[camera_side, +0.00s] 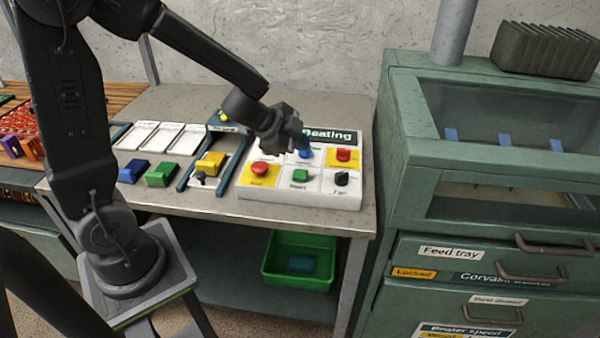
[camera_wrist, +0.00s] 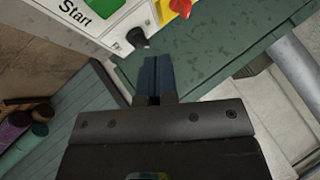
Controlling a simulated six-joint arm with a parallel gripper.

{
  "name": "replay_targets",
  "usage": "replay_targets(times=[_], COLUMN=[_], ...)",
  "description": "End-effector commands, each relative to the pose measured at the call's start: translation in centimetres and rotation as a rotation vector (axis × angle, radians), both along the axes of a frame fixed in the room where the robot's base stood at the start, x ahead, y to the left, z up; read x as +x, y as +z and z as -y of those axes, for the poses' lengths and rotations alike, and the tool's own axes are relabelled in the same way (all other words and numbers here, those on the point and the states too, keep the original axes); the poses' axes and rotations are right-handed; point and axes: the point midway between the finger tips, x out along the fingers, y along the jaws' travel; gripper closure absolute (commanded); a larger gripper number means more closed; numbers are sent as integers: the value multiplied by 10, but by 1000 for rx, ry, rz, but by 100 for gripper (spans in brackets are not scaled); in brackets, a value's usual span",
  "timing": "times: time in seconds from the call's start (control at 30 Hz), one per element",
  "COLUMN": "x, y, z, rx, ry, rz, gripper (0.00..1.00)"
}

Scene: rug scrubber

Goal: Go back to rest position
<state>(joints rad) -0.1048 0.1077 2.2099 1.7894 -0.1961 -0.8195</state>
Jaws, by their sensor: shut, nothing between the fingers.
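My gripper (camera_side: 296,138) hangs above the back of the white control panel (camera_side: 270,194) in the side view, near the blue button (camera_side: 305,153) and partly in front of the "Beating" label. Whether it touches the panel cannot be told. In the wrist view its fingers (camera_wrist: 157,75) are together with nothing between them. The panel also carries a red button (camera_side: 260,168) on yellow, a green button (camera_side: 300,175), a black knob (camera_side: 341,178) and a red knob (camera_side: 343,154). The wrist view shows the black knob (camera_wrist: 137,38) just beyond the fingertips.
The panel stands on a grey table (camera_side: 210,206) with blue, green and yellow blocks (camera_side: 160,174) and white cards to its left. A green machine (camera_side: 400,150) with drawers stands close on the right. A green bin (camera_side: 300,278) sits below.

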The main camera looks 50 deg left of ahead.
Motion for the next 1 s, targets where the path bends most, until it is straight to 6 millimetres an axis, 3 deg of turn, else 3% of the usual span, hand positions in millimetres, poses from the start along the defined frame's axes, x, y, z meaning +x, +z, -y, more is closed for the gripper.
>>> replay_targets(times=[0.2, 0.33, 0.43, 0.67, 0.8, 1.0], x=[0, -6, -20, -83, -129, -180], y=[8, 37, 64, 98, 103, 106], z=[-1, -6, -12, -10, 10, 49], rx=[2, 4, -4, -98, -212, -375], ry=[36, 174, 339, 681, 799, 818], rz=[27, 108, 162, 108, -29, -236], gripper=[100, 100, 100, 100, 100, 100])
